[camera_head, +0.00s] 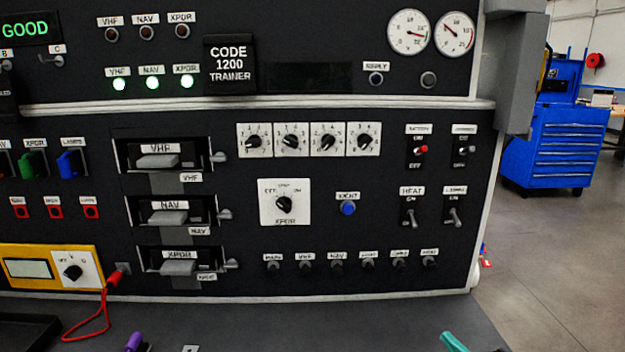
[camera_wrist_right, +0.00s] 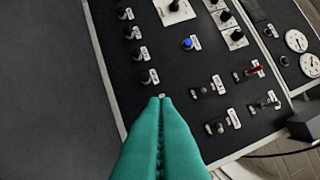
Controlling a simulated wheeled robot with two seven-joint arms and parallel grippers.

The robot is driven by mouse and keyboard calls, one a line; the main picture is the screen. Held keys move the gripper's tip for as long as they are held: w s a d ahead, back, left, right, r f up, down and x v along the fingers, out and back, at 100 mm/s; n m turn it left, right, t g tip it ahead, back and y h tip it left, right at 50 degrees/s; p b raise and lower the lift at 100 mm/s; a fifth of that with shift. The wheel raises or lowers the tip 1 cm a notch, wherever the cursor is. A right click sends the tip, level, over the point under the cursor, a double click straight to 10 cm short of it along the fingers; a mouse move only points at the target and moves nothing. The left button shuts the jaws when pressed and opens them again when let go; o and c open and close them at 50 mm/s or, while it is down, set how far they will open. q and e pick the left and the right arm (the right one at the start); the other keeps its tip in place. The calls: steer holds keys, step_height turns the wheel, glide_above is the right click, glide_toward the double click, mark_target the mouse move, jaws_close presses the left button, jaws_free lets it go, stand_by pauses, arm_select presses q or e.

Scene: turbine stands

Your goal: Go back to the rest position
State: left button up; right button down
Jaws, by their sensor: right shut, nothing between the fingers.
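My right gripper (camera_head: 454,342) shows as a teal fingertip at the bottom right of the head view, in front of the panel's lower edge. In the right wrist view its two teal fingers (camera_wrist_right: 163,98) are pressed together, shut and empty. The tips overlap the panel in that view, near the row of small knobs; I cannot tell the gap. A purple tip of my left gripper (camera_head: 134,342) shows at the bottom left of the head view. Too little of it shows to tell its opening. Most of both arms is out of view.
The black trainer panel (camera_head: 380,270) fills the view ahead, with knobs, switches and three slots labelled VHF, NAV and XPDR. A yellow meter (camera_head: 90,252) with a red lead (camera_head: 104,310) is at left. A blue tool cabinet (camera_head: 550,150) stands behind at right, beyond open floor.

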steer(key=s+f+m+g+h, duration=0.5)
steer(key=s+f+m+h, duration=0.5)
steer(key=m, duration=0.4)
steer(key=s+a+f+m+g+y, duration=0.1)
steer(key=s+a+f+g, duration=0.15)
steer(key=s, duration=0.35)
steer(key=s+a+f+m+g, duration=0.1)
steer(key=s+a+f+g, duration=0.1)
steer(key=s+g, duration=0.3)
steer(key=s+a+f+m+g+y, duration=0.1)
steer(key=s+a+f+g, duration=0.1)
steer(key=s, duration=0.5)
step_height(320, 180, down, 24)
steer(key=s+r+g+p, duration=0.1)
steer(key=s+p, duration=0.1)
steer(key=p, duration=0.2)
arm_select(q)
step_height(320, 180, up, 6)
steer(key=p, duration=0.2)
steer(key=shift+s+d, duration=0.4)
steer(key=shift+s, duration=0.05)
arm_select(e)
steer(key=s+d+f+g, duration=0.1)
steer(key=s+d+f, duration=0.2)
steer(key=s+f, duration=0.9)
steer(key=s, duration=0.3)
steer(key=shift+s+d+f, duration=0.15)
steer(key=shift+s+f, duration=0.1)
steer(key=shift+s, duration=0.1)
steer(key=shift+g, duration=0.25)
